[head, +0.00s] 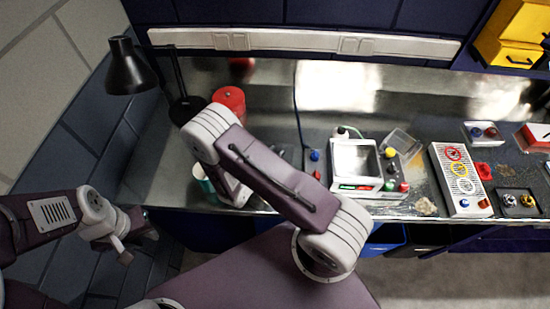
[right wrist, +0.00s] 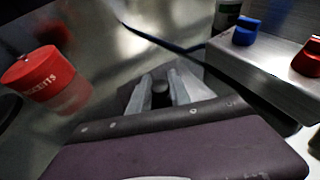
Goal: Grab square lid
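A clear, square-looking lid (head: 403,141) lies tilted at the back right of the small machine on the bench, in the head view; it is not recognisable in the right wrist view. My right arm reaches over the bench left of the machine, well apart from the lid, and hides its own gripper in the head view. In the right wrist view the right gripper (right wrist: 163,90) has its two grey fingers apart, with a dark round part showing between them. My left gripper (head: 122,247) hangs off the bench at the far left; its finger gap is unclear.
The machine with a square pan (head: 355,160) stands mid-bench. A grey panel with coloured rings (head: 461,178) is right of it. A red-lidded jar (head: 229,99), also in the wrist view (right wrist: 38,72), and a black lamp (head: 128,68) stand left.

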